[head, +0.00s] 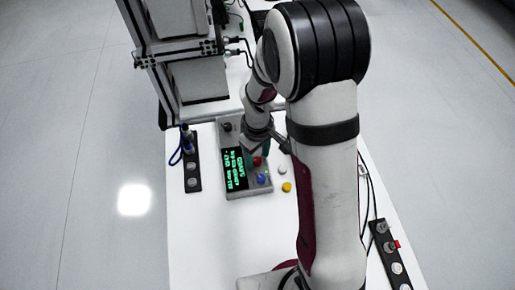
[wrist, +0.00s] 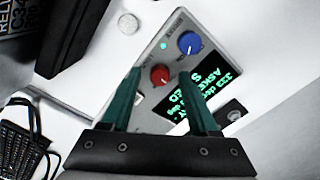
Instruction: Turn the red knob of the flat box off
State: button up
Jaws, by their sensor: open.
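The flat box (head: 236,194) lies on the white table with a lit green-text display (head: 235,170), which also shows in the wrist view (wrist: 190,105). Its red knob (head: 257,161) shows in the wrist view (wrist: 160,75) between and just beyond my fingertips. A blue knob (wrist: 189,43) sits beside the red one, with a small green light near it. My gripper (wrist: 158,77) is open, with its green fingers spread on either side of the red knob. I cannot tell whether the fingers touch it. In the head view my arm partly covers the box.
A yellow button (head: 287,187) and a pale button (head: 282,169) stand right of the box. A dark strip with knobs (head: 192,170) lies to the left, another (head: 390,250) at the front right. A metal frame (head: 180,48) rises behind. The table's front left is clear.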

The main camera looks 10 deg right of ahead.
aim_at(258, 160)
notch_tip(258, 160, up, 16)
jog(key=shift+f, duration=0.25)
jog(key=s+r+m+y, duration=0.1)
jog(key=s+m, duration=1.1)
jog(key=s, duration=0.9)
jog(key=shift+s+a+r+y, duration=0.15)
jog(key=shift+a+r+y, duration=0.1)
jog(key=shift+a+y, duration=0.15)
